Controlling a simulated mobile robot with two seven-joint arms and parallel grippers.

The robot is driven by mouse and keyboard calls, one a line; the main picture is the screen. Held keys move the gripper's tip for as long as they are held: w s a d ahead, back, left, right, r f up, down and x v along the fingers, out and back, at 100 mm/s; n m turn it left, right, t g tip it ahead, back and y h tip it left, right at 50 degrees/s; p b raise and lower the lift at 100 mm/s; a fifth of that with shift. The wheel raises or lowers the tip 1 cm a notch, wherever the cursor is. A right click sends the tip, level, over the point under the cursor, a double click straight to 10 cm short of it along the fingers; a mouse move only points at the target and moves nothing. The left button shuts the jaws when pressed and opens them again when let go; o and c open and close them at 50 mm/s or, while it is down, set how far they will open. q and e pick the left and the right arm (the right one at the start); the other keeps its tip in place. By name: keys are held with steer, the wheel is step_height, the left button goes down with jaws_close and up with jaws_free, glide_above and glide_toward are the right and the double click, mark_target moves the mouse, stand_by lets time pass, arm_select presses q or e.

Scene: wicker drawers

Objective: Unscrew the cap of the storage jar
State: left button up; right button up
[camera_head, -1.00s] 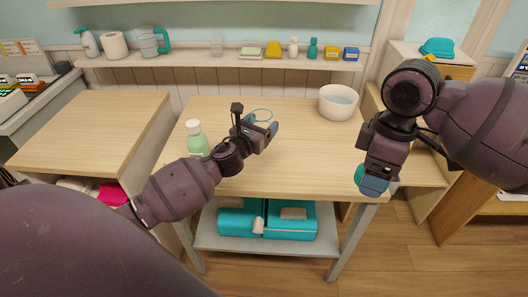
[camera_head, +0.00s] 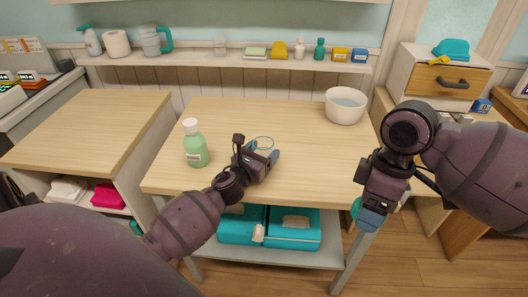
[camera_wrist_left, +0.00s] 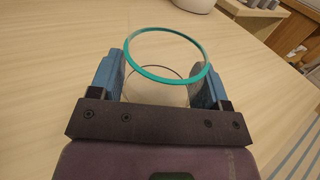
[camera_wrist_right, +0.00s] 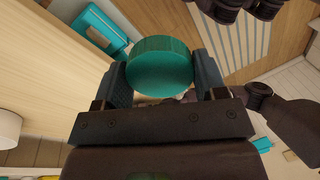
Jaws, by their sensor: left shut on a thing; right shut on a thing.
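The storage jar is a clear, see-through body with a teal rim (camera_wrist_left: 138,72); its top is open. In the head view, only its thin teal ring (camera_head: 263,143) shows well, over the middle table. My left gripper (camera_head: 264,158) is shut on the jar, one finger on each side, also in the left wrist view (camera_wrist_left: 157,82). I cannot tell whether the jar touches the table. The round teal cap (camera_wrist_right: 160,68) is between the fingers of my right gripper (camera_wrist_right: 162,76), apart from the jar. In the head view, my right gripper (camera_head: 370,212) is off the table's front right corner.
A green bottle with a white lid (camera_head: 194,145) stands left of my left gripper. A white bowl (camera_head: 344,106) stands at the table's back right. A shelf (camera_head: 230,62) of small items runs behind. The middle tabletop (camera_head: 300,135) is mostly clear.

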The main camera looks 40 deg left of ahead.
arm_select(q)
steer(key=shift+f, duration=0.15)
steer(key=o, duration=1.7)
steer(key=shift+r, duration=0.25)
steer(key=s, duration=0.8)
steer(key=s+d, duration=0.1)
steer(key=s, duration=0.3)
steer(key=shift+f, duration=0.1)
